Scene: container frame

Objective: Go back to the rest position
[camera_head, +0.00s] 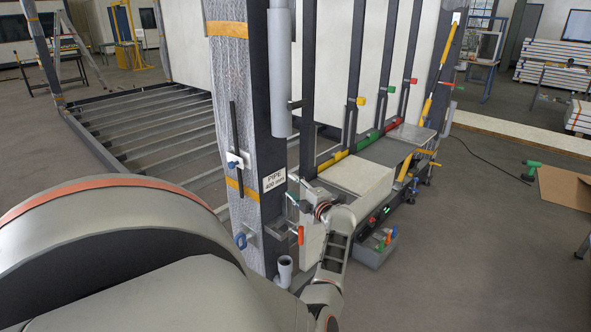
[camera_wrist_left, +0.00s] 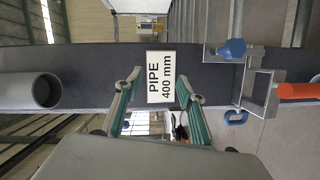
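My left gripper (camera_head: 293,189) is beside the dark post (camera_head: 262,130) at the height of its white "PIPE 400 mm" label (camera_head: 274,180). In the left wrist view its two green-padded fingers (camera_wrist_left: 158,82) stand apart with nothing held between them, and the label (camera_wrist_left: 161,77) shows beyond them. Whether the fingertips touch the post I cannot tell. A grey pipe (camera_head: 280,75) stands upright against the post above the label. Its open lower end (camera_wrist_left: 46,90) shows in the left wrist view, apart from the fingers. My right gripper is in neither view.
A metal bracket (camera_wrist_left: 262,90) and a red-handled clamp (camera_head: 300,235) are on the post below the label. A grey socket (camera_head: 285,270) stands near its foot. A white box (camera_head: 355,178) and a grey bin (camera_head: 372,252) lie to the right. Open floor (camera_head: 480,250) extends farther right.

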